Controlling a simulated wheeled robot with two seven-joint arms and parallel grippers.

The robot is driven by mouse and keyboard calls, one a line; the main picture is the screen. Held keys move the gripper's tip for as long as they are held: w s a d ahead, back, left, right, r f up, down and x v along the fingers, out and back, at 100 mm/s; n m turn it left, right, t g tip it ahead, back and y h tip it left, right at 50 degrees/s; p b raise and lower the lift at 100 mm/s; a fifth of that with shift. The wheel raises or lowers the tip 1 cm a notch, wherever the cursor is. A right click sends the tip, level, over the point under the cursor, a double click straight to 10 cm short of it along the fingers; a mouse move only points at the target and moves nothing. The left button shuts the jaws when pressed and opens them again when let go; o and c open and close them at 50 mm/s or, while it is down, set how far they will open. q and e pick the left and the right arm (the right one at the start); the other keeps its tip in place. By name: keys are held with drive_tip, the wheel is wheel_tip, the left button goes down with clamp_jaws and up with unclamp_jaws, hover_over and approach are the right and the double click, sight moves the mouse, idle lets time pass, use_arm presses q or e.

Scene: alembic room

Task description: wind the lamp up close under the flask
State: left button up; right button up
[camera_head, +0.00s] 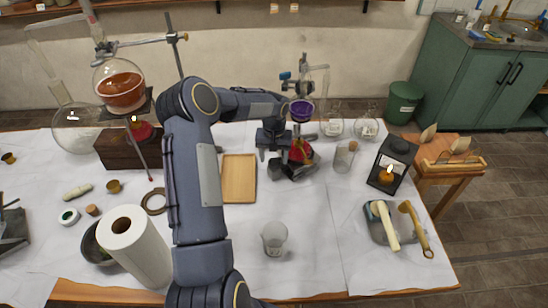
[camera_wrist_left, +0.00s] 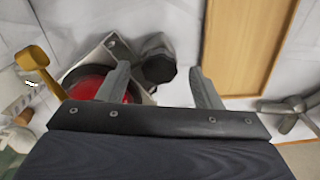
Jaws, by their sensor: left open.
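A red lamp (camera_head: 301,152) sits on a dark lab jack (camera_head: 297,172) at the middle right of the table. A round flask of purple liquid (camera_head: 302,110) hangs above the lamp on a stand, with a gap between. My left gripper (camera_head: 277,157) is just left of the lamp and jack. In the left wrist view my open gripper (camera_wrist_left: 158,76) has a dark knob (camera_wrist_left: 158,66) between and beyond its fingers. The red lamp (camera_wrist_left: 95,84) shows partly behind the left finger, on a pale metal plate. Contact with the knob cannot be told. My right gripper is not in view.
A wooden board (camera_head: 239,178) lies left of the jack. A beaker (camera_head: 274,238) stands in front and a glass jar (camera_head: 345,156) to the right. A lantern (camera_head: 391,164) and a grey tray (camera_head: 382,228) are farther right. A paper roll (camera_head: 134,246) stands at front left.

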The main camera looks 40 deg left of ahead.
use_arm(q)
drive_tip(key=shift+f, duration=0.65)
drive_tip(key=c, duration=1)
